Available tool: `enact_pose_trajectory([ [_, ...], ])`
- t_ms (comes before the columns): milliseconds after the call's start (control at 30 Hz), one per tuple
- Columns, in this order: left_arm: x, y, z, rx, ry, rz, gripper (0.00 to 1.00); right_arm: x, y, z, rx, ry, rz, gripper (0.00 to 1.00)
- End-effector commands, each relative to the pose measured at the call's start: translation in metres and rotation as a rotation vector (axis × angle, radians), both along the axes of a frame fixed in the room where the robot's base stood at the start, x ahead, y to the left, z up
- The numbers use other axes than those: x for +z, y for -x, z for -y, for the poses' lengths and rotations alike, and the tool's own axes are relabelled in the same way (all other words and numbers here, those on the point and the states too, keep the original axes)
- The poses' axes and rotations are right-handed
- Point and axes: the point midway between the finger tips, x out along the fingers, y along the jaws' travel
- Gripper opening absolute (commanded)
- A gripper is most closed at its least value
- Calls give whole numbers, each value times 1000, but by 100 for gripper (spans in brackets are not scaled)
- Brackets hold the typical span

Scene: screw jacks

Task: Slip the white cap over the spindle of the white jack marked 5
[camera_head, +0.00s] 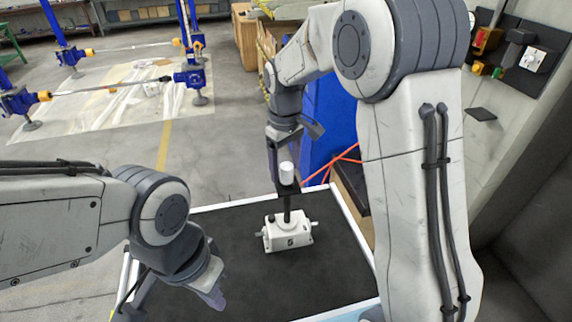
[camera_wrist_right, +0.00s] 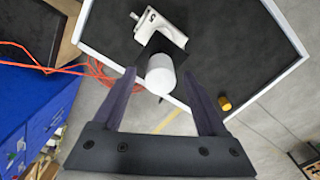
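The white jack (camera_head: 288,238) stands on the black-topped table with a dark 5 on its front. Its black spindle (camera_head: 287,208) points up. The white cap (camera_head: 287,173) is upright in line above the spindle, at its upper end. I cannot tell whether it is seated. My right gripper (camera_wrist_right: 160,72) is around the cap from above. In the right wrist view the cap (camera_wrist_right: 161,76) lies between the fingertips with narrow gaps on both sides, and the jack (camera_wrist_right: 160,22) lies beyond. My left gripper (camera_head: 212,290) hangs over the table's left part; its opening is hidden.
A yellow cylinder (camera_wrist_right: 225,103) shows near a table corner in the right wrist view. Orange cables (camera_wrist_right: 100,68) and a blue cabinet (camera_wrist_right: 30,85) are beyond the table edge.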

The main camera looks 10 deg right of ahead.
Motion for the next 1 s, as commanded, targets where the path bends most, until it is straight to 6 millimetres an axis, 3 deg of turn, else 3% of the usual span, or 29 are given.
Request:
enact_pose_trajectory([
  [333,-3,0,0,0,0,0,0,9,-1,0,0,0,4,75],
  [700,-15,0,0,-1,0,0,0,78,-1,-1,0,-1,5,75],
  [1000,-16,0,0,-1,0,0,0,105,1,-1,0,0,1,75],
])
